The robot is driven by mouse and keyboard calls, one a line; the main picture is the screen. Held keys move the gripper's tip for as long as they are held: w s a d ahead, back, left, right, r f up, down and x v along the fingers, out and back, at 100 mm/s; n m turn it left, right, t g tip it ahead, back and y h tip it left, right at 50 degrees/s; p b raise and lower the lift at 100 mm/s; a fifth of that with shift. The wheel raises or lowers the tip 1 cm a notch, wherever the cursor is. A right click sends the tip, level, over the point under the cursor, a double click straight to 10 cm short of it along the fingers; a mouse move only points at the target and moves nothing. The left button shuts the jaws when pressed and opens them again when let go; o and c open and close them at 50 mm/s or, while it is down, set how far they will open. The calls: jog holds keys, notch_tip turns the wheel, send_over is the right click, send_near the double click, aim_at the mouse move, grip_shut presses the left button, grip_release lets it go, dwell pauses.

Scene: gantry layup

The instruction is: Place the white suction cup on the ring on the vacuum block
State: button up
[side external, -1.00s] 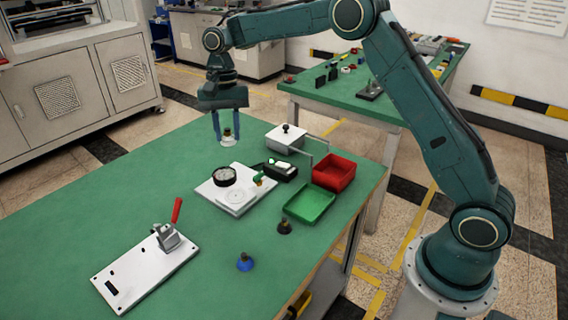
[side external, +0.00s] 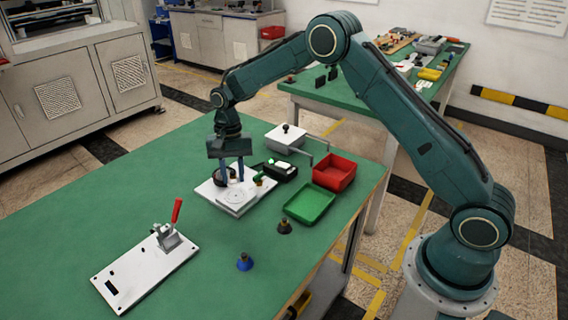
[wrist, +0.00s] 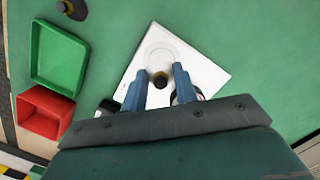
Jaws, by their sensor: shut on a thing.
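My gripper (side external: 232,181) is over the white vacuum block (side external: 239,208), with its fingers pointing down. It is shut on the suction cup (wrist: 160,79), whose dark, brass-coloured fitting shows between the blue fingers in the wrist view (wrist: 160,74). The white lip of the cup is hard to make out against the white block. The ring (side external: 237,197) is a thin circle on the block's top, and in the wrist view it lies beyond the fingertips. The cup appears beside the ring's centre, towards the gauge; I cannot tell its height.
A round black-rimmed gauge (side external: 219,178) and a green-topped fitting (side external: 258,179) stand on the block. A black box (side external: 284,173), green tray (side external: 309,221) and red bin (side external: 348,174) are to the right. A black cup (side external: 285,227) and blue cup (side external: 244,263) stand in front.

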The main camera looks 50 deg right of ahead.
aim_at(234, 184)
jog(key=shift+f, duration=2.1)
jog(key=shift+f, duration=0.15)
jog(key=o, duration=1)
jog(key=shift+c, duration=0.2)
jog(key=r, duration=0.7)
jog(key=w+d+r, duration=0.1)
jog(key=r, duration=0.3)
jog(key=shift+w+d+r, duration=0.1)
jog(key=shift+r, duration=0.5)
